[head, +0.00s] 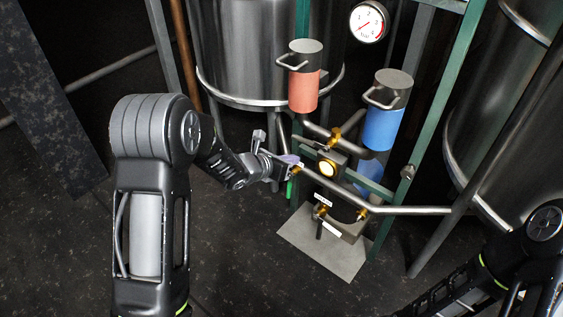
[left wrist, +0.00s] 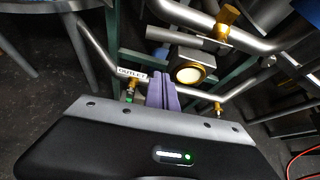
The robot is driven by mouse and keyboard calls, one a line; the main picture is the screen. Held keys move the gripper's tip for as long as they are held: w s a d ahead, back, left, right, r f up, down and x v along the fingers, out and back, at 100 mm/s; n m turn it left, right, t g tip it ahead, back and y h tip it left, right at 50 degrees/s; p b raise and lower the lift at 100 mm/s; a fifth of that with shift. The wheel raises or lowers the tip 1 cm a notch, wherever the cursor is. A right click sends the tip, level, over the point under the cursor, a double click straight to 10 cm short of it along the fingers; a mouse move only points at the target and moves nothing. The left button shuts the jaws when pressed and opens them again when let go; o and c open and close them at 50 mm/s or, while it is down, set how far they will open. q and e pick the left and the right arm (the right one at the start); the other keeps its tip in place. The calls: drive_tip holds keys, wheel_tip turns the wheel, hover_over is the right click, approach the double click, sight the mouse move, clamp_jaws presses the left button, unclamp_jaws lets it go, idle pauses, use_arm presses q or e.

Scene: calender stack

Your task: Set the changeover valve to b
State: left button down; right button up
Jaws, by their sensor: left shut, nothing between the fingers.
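A brass fitting (head: 334,138) sits on the pipework between the red canister (head: 303,90) and the blue canister (head: 382,128); it looks like the changeover valve, but I cannot read its setting or any a/b marking. Brass also shows at the top of the left wrist view (left wrist: 228,16). Below it is a round lit yellow indicator (head: 327,168), also in the left wrist view (left wrist: 189,74). My left gripper (head: 294,162) is shut and empty, just left of the indicator. Its purple fingers show together in the left wrist view (left wrist: 163,92). My right gripper is out of view.
An OUTLET label (left wrist: 131,73) and a green-marked brass part (left wrist: 129,96) lie left of the fingers. A pipe (head: 405,210) crosses below right. Green frame posts (head: 433,100) and steel tanks (head: 240,50) surround the piping. A gauge (head: 368,21) is above.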

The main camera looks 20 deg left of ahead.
sight(309, 143)
use_arm(q)
drive_tip(key=w+r, duration=0.1)
drive_tip(key=w+r+p, duration=0.1)
drive_tip(key=r, duration=0.1)
drive_tip(key=shift+w+d, duration=0.3)
drive_tip(key=shift+d, duration=0.05)
